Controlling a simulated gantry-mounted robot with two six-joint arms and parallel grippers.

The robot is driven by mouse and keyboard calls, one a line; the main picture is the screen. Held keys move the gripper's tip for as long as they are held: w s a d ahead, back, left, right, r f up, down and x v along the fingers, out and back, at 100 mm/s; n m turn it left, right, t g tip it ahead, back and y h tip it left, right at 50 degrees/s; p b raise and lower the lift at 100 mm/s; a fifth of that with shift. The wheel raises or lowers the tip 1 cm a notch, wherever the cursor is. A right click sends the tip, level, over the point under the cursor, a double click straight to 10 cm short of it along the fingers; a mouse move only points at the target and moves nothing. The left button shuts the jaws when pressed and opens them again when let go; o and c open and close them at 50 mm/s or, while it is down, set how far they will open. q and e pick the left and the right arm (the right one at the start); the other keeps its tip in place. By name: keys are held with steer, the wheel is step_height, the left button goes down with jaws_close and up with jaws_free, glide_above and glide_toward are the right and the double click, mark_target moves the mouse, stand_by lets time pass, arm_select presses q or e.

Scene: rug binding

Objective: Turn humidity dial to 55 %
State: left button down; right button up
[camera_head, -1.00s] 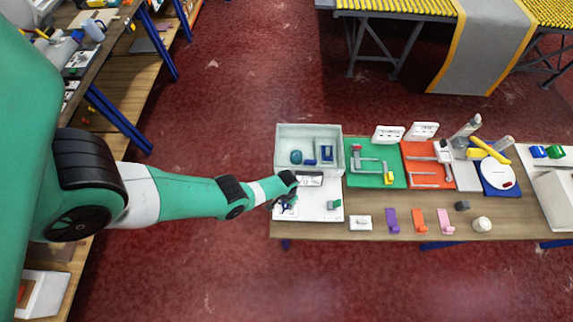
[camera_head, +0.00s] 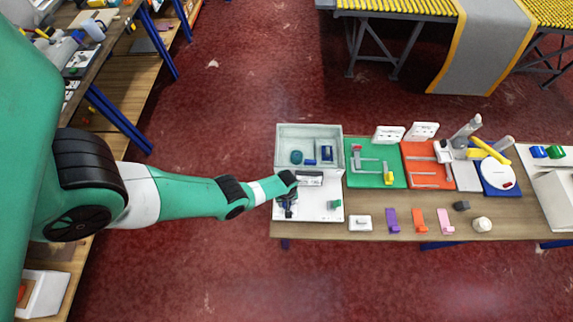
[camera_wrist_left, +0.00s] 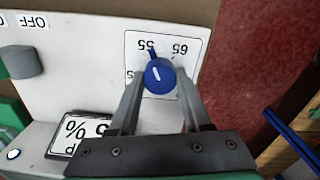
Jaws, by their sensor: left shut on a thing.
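The humidity dial (camera_wrist_left: 160,76) is a round blue knob with a white line and a small blue pointer on a white panel (camera_wrist_left: 80,70). In the left wrist view the printed scale reads upside down, and the pointer is by the 55 mark (camera_wrist_left: 146,46); the 65 mark (camera_wrist_left: 180,50) is to its right. My left gripper (camera_wrist_left: 160,84) is shut on the dial, one finger on each side. In the head view the left gripper (camera_head: 287,207) is over the white panel (camera_head: 318,210) and hides the dial. My right gripper is not in view.
A display with a percent sign (camera_wrist_left: 85,130) is partly hidden by the gripper. A grey-green knob (camera_wrist_left: 20,62) is beside the OFF label. A grey bin (camera_head: 309,133) stands behind the panel, and a green board (camera_head: 376,178) lies to its right.

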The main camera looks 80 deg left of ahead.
arm_select(q)
steer(key=shift+n, duration=0.6)
steer(key=shift+c, duration=1.8)
jaws_free()
